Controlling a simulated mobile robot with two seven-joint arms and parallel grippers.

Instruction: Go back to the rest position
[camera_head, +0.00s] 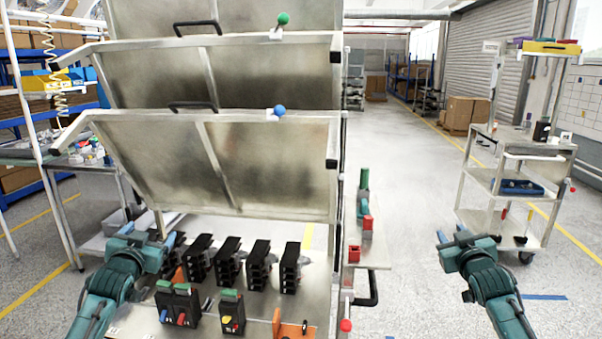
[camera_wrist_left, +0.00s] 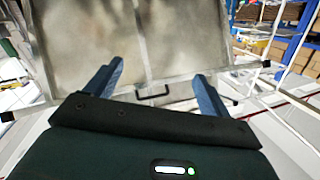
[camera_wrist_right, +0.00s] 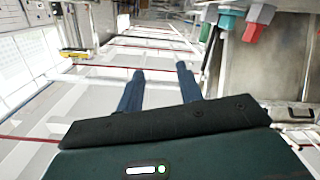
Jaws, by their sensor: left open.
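My left gripper (camera_head: 150,237) is over the left part of the metal bench, near the row of black breakers (camera_head: 228,262). In the left wrist view its fingers (camera_wrist_left: 158,72) are wide apart with nothing between them. My right gripper (camera_head: 452,237) is over open floor to the right of the bench. In the right wrist view its fingers (camera_wrist_right: 160,70) are apart, with a narrower gap, and empty. Two more breaker units, one with red and blue levers (camera_head: 178,304) and one with a yellow lever (camera_head: 232,312), stand at the front of the bench.
Tilted metal panels (camera_head: 265,165) with handles rise behind the breakers. A side shelf (camera_head: 368,252) with red and green parts is at the bench's right. A wheeled cart (camera_head: 508,185) stands at the right. The floor between bench and cart is clear.

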